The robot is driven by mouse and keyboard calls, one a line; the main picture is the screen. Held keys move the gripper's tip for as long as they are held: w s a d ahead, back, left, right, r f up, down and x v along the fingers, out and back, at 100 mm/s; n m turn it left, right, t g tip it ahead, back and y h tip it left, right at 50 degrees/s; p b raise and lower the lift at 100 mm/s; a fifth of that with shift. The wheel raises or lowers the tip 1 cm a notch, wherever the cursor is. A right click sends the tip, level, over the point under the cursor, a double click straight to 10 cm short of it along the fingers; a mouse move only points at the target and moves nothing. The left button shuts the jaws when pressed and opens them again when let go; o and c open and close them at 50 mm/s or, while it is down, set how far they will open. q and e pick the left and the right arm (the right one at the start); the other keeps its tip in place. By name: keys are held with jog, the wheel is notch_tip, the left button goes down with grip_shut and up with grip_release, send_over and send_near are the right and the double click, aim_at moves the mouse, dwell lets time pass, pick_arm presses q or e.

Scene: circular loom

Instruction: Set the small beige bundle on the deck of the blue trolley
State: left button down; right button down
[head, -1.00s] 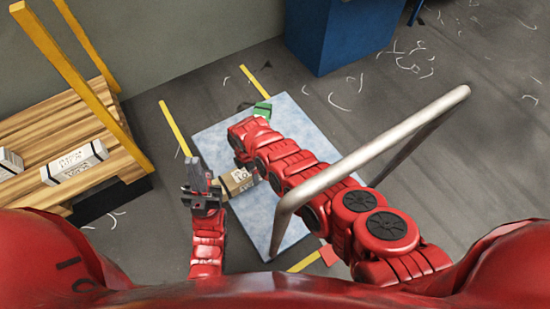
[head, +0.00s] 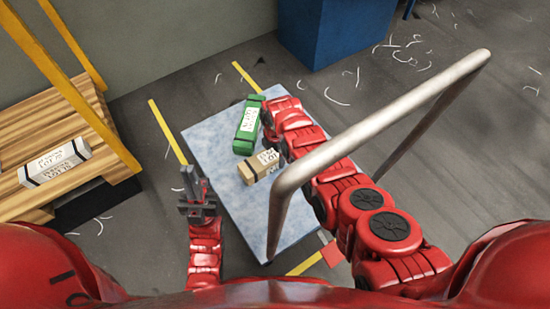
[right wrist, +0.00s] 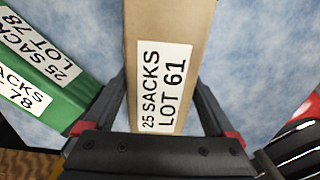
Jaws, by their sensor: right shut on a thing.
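The small beige bundle (head: 258,169) has a white label reading "25 SACKS LOT 61" in the right wrist view (right wrist: 200,25). It is over the middle of the light blue deck (head: 235,205) of the trolley. My right gripper (right wrist: 165,105) is shut on it, with one finger on each side. In the head view that gripper is mostly hidden by my own arm. I cannot tell whether the bundle touches the deck. My left gripper (head: 192,185) is at the deck's left edge, away from the bundle; its jaw opening is unclear.
A green bundle (head: 247,127) lies on the deck's far part, left of the beige one. The trolley's metal handle (head: 395,118) rises at the right. A wooden pallet (head: 60,115) with a white bundle (head: 55,163) stands left. A blue cabinet (head: 335,35) stands behind.

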aim_at(275, 153)
jog(key=shift+r, duration=0.1)
grip_release()
jog(key=shift+r+p, duration=0.3)
jog(key=shift+p, duration=0.05)
notch_tip(275, 153, up, 11)
jog(key=p, duration=0.3)
jog(key=shift+r, duration=0.2)
